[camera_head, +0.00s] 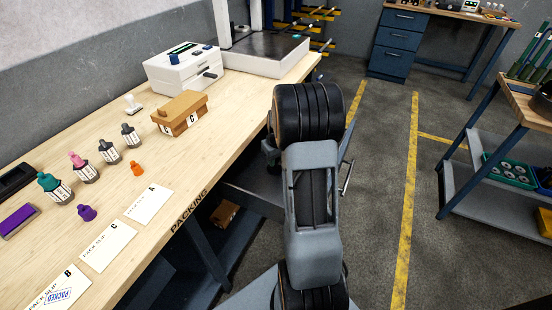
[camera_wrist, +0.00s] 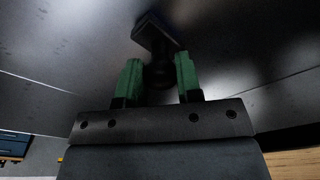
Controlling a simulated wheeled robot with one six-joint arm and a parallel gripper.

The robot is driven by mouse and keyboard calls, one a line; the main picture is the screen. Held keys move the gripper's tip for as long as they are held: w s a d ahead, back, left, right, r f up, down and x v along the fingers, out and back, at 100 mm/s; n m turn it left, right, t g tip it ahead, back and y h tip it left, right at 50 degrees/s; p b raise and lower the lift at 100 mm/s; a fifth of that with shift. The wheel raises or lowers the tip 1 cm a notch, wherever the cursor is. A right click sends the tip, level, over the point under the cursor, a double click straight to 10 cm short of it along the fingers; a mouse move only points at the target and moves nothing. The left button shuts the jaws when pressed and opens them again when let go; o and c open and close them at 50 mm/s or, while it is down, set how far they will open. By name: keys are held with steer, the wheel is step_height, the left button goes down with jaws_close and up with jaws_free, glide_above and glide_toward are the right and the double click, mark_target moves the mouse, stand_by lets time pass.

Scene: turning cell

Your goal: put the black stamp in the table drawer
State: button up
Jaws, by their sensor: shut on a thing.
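In the wrist view my gripper (camera_wrist: 158,78) has its green fingers shut on the handle of a black stamp (camera_wrist: 156,36). The stamp's dark rectangular base points away from the fingers, over a dark grey surface. I cannot tell whether the base touches that surface. In the head view the table drawer (camera_head: 248,198) is pulled out from under the packing table's front edge, with its handle at the right. My arm covers much of the drawer and hides the stamp and most of my gripper.
The packing table (camera_head: 215,115) holds several small stamps, packing slips (camera_head: 108,246), a cardboard box (camera_head: 180,112) and a white machine (camera_head: 182,70). A trolley (camera_head: 525,100) stands at the right and a blue drawer cabinet (camera_head: 397,45) at the back. The floor between is clear.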

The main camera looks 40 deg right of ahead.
steer(key=o, duration=0.8)
steer(key=shift+f, duration=0.1)
step_height(320, 180, up, 12)
steer(key=s+p, duration=0.1)
steer(key=shift+n+t, duration=0.6)
steer(key=shift+t, duration=0.2)
steer(key=shift+s+a+r, duration=0.45)
steer(key=shift+s+a, duration=2)
steer(key=shift+a, duration=1.1)
steer(key=shift+s+a+r, duration=0.45)
steer(key=shift+s+a, duration=2)
steer(key=shift+a, duration=1.1)
steer(key=shift+s+a+r, duration=0.45)
steer(key=shift+s+a, duration=2)
steer(key=shift+a, duration=1.1)
